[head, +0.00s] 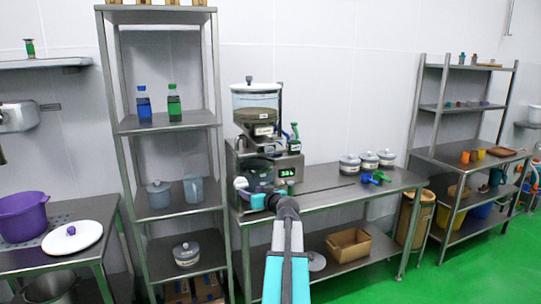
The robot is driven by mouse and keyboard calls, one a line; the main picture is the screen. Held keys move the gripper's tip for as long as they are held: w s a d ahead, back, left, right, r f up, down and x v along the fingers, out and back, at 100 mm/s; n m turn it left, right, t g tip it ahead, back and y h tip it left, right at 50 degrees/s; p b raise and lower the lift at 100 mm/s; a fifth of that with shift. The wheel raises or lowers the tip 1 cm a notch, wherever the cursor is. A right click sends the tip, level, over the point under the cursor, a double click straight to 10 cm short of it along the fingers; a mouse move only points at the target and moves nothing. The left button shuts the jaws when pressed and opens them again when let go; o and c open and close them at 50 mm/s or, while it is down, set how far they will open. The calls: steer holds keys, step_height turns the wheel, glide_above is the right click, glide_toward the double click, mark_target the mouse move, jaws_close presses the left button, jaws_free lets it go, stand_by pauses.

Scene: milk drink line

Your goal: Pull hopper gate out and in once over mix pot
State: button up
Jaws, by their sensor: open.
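The hopper (256,106) is a clear, lidded container with brownish contents, on top of a steel machine (288,165) on the middle table. The hopper gate is too small to tell apart from the dark parts under the hopper. A dark, see-through pot (261,180), apparently the mix pot, sits in the machine's lower bay below the hopper, partly hidden by my arm.
Green-handled parts (295,132) stand at the machine's right. Lidded containers (368,160) and green and blue scoops (375,178) are farther right on the table (330,197). A tall steel shelf (170,122) stands close on the left. The green floor (430,280) is clear at right.

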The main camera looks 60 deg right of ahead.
mark_target(271, 153)
steer(key=s+d+r+m+h, duration=0.1)
steer(key=s+d+r+h, duration=0.2)
steer(key=s+d+r, duration=0.4)
step_height(271, 153, up, 5)
steer(key=s, duration=0.2)
steer(key=shift+s+d+t+h, duration=0.2)
steer(key=shift+s+t+h, duration=0.1)
steer(key=shift+h, duration=0.1)
steer(key=shift+w+d, duration=0.1)
steer(key=shift+w, duration=0.05)
steer(key=shift+p+x, duration=2.15)
steer(key=shift+x, duration=4.65)
steer(key=shift+f, duration=0.15)
jaws_close()
